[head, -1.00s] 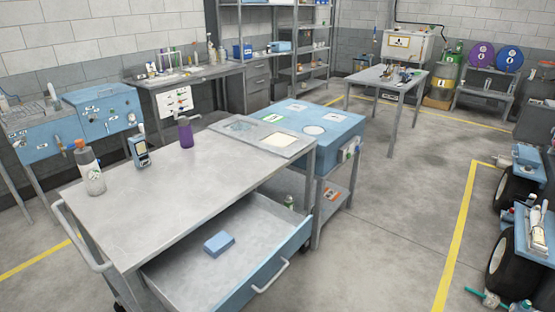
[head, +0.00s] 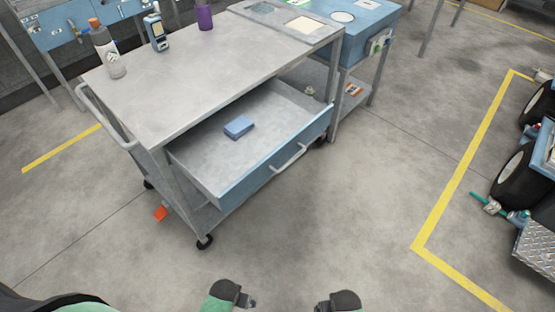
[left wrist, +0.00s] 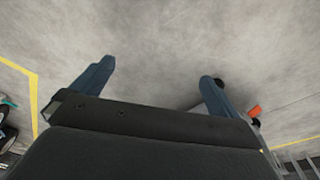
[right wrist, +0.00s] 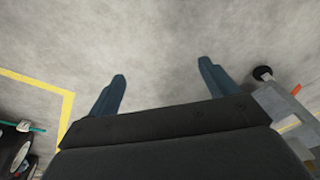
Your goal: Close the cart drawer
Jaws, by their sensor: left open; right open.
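The grey metal cart (head: 190,62) stands ahead of me in the head view. Its drawer (head: 257,175) has a blue front and a metal handle (head: 289,158), and it is pulled out. A small blue box (head: 238,126) lies inside it. My left gripper (head: 250,302) and right gripper (head: 322,306) are at the bottom of the head view, apart from the cart and short of the drawer. In the left wrist view the left fingers (left wrist: 155,80) are spread with nothing between them. In the right wrist view the right fingers (right wrist: 162,82) are also spread and empty.
A spray bottle (head: 106,50), a blue handheld meter (head: 156,32) and a purple bottle (head: 204,16) stand on the cart top. A blue-topped table (head: 365,22) adjoins the cart's far end. Clear floor lies before the drawer. Wheeled equipment (head: 520,175) stands at the right beyond yellow lines.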

